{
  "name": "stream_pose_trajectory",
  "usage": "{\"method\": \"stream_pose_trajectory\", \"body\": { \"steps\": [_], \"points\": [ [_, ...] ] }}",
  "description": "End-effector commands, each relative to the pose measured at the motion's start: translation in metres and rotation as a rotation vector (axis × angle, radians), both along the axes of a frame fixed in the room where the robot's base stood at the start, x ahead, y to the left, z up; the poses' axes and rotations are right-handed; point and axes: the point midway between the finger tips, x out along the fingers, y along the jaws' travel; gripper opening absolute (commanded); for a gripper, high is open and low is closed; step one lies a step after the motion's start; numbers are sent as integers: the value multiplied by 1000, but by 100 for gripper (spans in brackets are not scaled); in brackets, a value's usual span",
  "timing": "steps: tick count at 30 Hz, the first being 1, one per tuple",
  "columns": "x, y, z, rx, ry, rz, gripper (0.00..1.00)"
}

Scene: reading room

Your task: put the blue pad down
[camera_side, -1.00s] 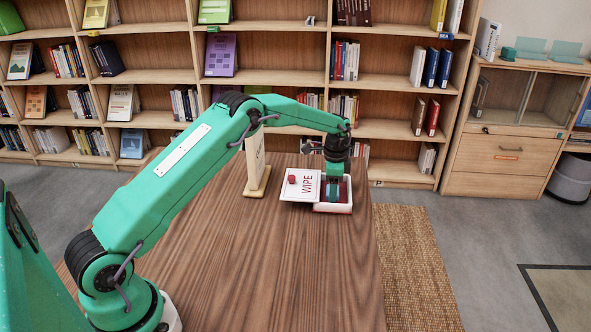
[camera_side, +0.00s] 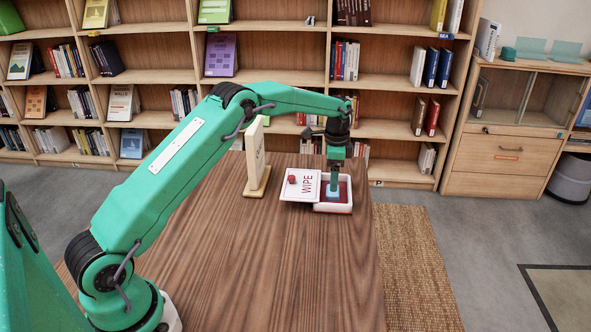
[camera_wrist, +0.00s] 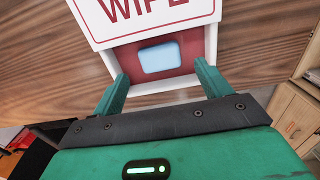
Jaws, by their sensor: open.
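The light blue pad (camera_wrist: 160,57) lies in a white box with a red inside (camera_wrist: 192,52), seen in the wrist view. In the side view the white box (camera_side: 333,208) stands on the table, with the pad partly hidden by my fingers. My gripper (camera_wrist: 162,72) is open, with one finger on each side of the pad and a gap showing on both sides. In the side view my gripper (camera_side: 334,180) points down over the box.
A white lid marked WIPE (camera_side: 302,188), with a red knob (camera_side: 292,179), covers the left part of the box. An upright board on a wooden foot (camera_side: 257,188) stands to its left. The front of the wooden table (camera_side: 270,270) is clear. Bookshelves stand behind.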

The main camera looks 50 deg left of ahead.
Motion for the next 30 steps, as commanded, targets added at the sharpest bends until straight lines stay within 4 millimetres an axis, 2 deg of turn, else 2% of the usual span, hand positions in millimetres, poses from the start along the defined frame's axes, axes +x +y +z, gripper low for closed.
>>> {"method": "stream_pose_trajectory", "body": {
  "steps": [6,13,19,30],
  "points": [
    [1,0,38,1,-4,0,77],
    [1,0,64,0,-3,0,77],
    [0,0,72,0,-1,0,77],
    [0,0,72,0,0,0,77]
  ]
}}
